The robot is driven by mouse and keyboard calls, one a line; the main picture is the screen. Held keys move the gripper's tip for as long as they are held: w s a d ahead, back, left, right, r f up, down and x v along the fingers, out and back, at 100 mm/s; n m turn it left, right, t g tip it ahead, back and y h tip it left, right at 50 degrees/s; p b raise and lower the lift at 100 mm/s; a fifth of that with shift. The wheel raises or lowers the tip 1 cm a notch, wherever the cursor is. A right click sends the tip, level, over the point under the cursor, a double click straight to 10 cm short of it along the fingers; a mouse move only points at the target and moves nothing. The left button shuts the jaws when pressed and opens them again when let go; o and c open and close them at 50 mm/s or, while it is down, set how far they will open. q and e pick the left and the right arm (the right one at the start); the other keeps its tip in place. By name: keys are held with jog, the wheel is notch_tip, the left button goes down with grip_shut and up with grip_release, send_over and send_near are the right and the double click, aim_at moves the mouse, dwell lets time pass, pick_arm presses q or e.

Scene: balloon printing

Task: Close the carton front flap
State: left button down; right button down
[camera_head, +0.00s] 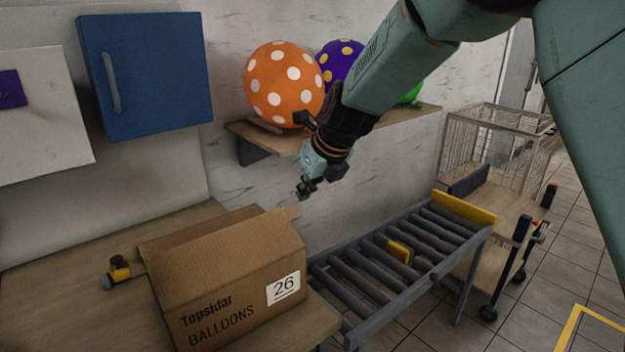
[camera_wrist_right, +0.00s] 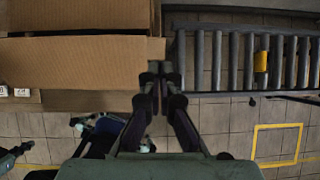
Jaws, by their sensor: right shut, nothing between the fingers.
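The brown carton (camera_head: 240,285) stands on the wooden table, with "Tepsidar BALLOONS" and a "26" label on the side facing the head camera. Its large near top flap (camera_head: 222,245) slopes over the top, and another flap (camera_head: 185,234) shows behind it. A small flap edge sticks out at the right end (camera_head: 292,212). In the right wrist view the carton flap (camera_wrist_right: 75,62) fills the upper left, with a dark gap behind it. My right gripper (camera_head: 306,190) is shut and empty, above and right of the carton. Its fingertips (camera_wrist_right: 160,76) show near the flap's right corner; contact is unclear.
A roller conveyor (camera_head: 385,262) with a yellow block runs right of the table (camera_head: 60,290). A tape dispenser (camera_head: 118,270) lies left of the carton. Balloons (camera_head: 284,84) sit on a wall shelf behind the right arm. A wire cage (camera_head: 490,145) and a cart stand farther right.

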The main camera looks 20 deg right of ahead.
aim_at(294, 211)
jog(key=x, duration=0.5)
jog(key=shift+w+f, duration=0.15)
jog(key=shift+w+a+f, duration=0.15)
jog(key=shift+w+f, duration=0.05)
jog(key=shift+f, duration=0.05)
jog(key=shift+s, duration=0.15)
